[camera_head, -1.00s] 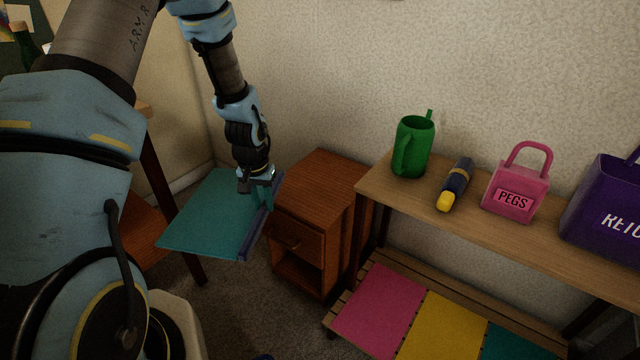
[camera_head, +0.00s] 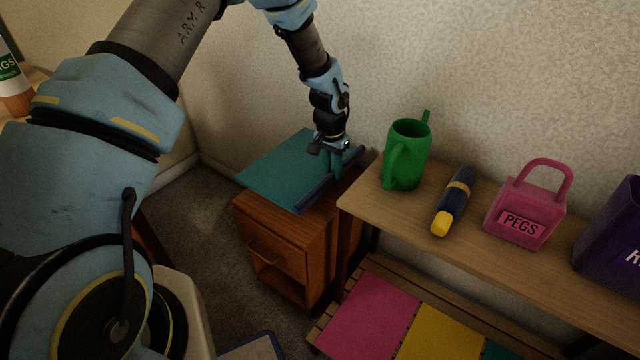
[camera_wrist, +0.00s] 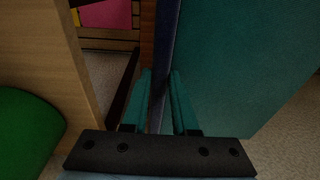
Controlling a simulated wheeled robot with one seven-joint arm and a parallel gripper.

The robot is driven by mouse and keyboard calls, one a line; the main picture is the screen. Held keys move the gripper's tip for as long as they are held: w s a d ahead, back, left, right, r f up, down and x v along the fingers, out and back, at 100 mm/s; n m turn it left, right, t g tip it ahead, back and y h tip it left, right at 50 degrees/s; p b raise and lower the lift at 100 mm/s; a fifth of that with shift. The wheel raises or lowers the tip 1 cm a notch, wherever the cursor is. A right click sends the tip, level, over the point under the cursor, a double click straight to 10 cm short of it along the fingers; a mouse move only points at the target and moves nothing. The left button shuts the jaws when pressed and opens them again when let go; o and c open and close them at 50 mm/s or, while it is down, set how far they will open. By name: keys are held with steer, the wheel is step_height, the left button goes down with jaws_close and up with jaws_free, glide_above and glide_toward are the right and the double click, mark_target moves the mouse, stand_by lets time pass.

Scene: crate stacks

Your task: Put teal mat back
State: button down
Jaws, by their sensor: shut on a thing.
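My gripper (camera_head: 333,165) is shut on the dark blue edge strip of the teal mat (camera_head: 275,168). The mat is held out flat to the left of the gripper, over the small wooden cabinet (camera_head: 275,250). I cannot tell whether it touches the cabinet's top. In the wrist view the fingers (camera_wrist: 161,90) sit on either side of the blue strip, and the teal mat (camera_wrist: 235,65) spreads to the right. On the low slatted shelf are a pink mat (camera_head: 370,315), a yellow mat (camera_head: 440,330) and a partly cut-off teal piece (camera_head: 500,352).
The wooden bench (camera_head: 385,212) stands right of the cabinet. On it are a green jug (camera_head: 408,155), a navy and yellow torch (camera_head: 453,200), a pink PEGS holder (camera_head: 525,215) and a purple holder (camera_head: 615,235). A blue-edged panel (camera_head: 255,350) shows at the bottom.

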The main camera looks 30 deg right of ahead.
steer(key=shift+f, duration=4)
steer(key=c, duration=0.7)
jaws_free()
steer(key=shift+f, duration=0.1)
steer(key=r, duration=0.4)
steer(key=a+r, duration=0.1)
steer(key=r, duration=0.7)
steer(key=shift+s+a+r, duration=0.1)
steer(key=shift+s+a, duration=0.05)
steer(key=shift+s, duration=0.25)
